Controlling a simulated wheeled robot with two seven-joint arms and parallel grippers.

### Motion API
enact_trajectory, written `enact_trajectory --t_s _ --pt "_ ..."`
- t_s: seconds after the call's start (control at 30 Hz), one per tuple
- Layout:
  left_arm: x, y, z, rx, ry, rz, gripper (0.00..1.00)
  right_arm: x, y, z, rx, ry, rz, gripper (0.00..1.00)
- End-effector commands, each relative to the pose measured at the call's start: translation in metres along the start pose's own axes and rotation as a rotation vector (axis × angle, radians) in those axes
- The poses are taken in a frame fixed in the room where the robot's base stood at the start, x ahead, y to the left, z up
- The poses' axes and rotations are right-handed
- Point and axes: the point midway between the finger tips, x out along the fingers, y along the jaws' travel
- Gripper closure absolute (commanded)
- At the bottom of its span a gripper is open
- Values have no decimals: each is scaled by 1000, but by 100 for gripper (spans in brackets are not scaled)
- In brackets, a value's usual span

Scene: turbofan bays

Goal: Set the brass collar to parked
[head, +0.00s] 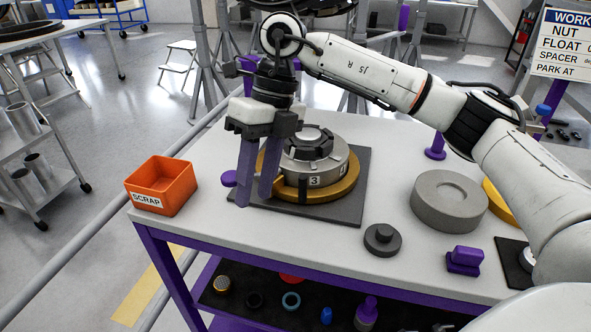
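The brass collar (320,193) is a flat gold ring around the base of a grey metal hub (318,163) on a dark square plate (348,212). The hub's side shows the numbers 3 and 4, and a black ribbed nut (308,142) tops it. A black piece stands at the collar's front. My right gripper (255,198) points down at the collar's left side, its two purple fingers apart with nothing visible between them. The fingers hide part of the collar's left edge; I cannot tell whether they touch it. My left gripper is not in view.
An orange SCRAP bin (163,187) stands at the table's left corner. A purple knob (229,178) shows beside the fingers. A work sign (563,45) is partly cut off.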

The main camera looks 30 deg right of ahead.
Motion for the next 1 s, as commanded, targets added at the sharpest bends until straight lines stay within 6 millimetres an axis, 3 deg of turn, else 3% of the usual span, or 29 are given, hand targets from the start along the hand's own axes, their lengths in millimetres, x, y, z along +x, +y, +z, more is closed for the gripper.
enact_trajectory --t_s 0.03,0.1,0.2,0.3,0.47,0.8,1.0 --pt "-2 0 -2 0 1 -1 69 -29 -23 -2 40 -13 -95 68" --pt "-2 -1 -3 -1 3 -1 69 -56 -48 -9 93 -14 -199 68" --pt "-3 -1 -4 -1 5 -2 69 -82 -70 -17 148 -15 -288 68" --pt "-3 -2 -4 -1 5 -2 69 -91 -79 -21 174 -13 -326 68" --pt "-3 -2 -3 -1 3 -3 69 -75 -86 -23 177 -8 -330 68" --pt "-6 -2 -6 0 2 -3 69 -17 -104 -24 175 -9 -327 68" --pt "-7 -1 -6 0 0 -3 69 2 -110 -24 174 -11 -326 68"
